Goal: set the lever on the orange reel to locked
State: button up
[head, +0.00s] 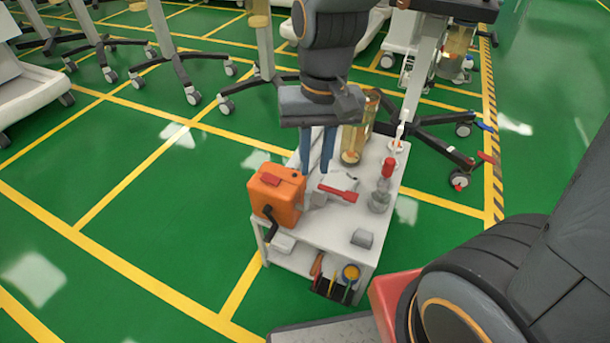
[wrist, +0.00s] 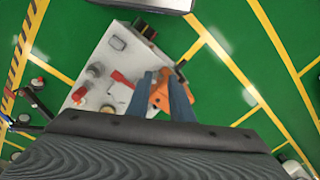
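The orange reel (head: 283,203) stands upright at the left front of a small white cart's top. A red piece (head: 270,180) lies on its upper face and a black crank (head: 270,222) hangs on its near side. I cannot tell the lever's setting. My gripper (head: 315,168) points down above the cart, right of and behind the reel, its two blue fingers apart and empty. In the wrist view the orange reel (wrist: 160,94) shows between and beyond the fingertips (wrist: 162,76), partly hidden by them. I see no contact.
The white cart top (head: 325,235) also holds a red-handled lever (head: 338,192) on a grey fitting, a red-topped valve (head: 380,190), an amber cylinder (head: 355,140) and a grey block (head: 362,238). Wheeled stands (head: 430,80) are behind.

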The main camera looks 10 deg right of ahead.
aim_at(308, 191)
jog(key=w+f+m, duration=0.1)
jog(key=w+f, duration=0.1)
jog(key=f, duration=0.2)
jog(key=w+f+m, duration=0.1)
jog(key=w+f, duration=0.2)
jog(key=f, duration=0.1)
jog(key=w+f+m+b, duration=0.1)
jog(key=w+f+m, duration=0.1)
jog(key=f, duration=0.2)
jog(key=shift+w+d+f, duration=0.1)
jog(key=shift+w+f, duration=0.15)
jog(key=shift+f, duration=0.05)
notch_tip(308, 191, down, 8)
jog(key=shift+w+f+b, duration=0.1)
jog(key=shift+b, duration=1)
grip_shut()
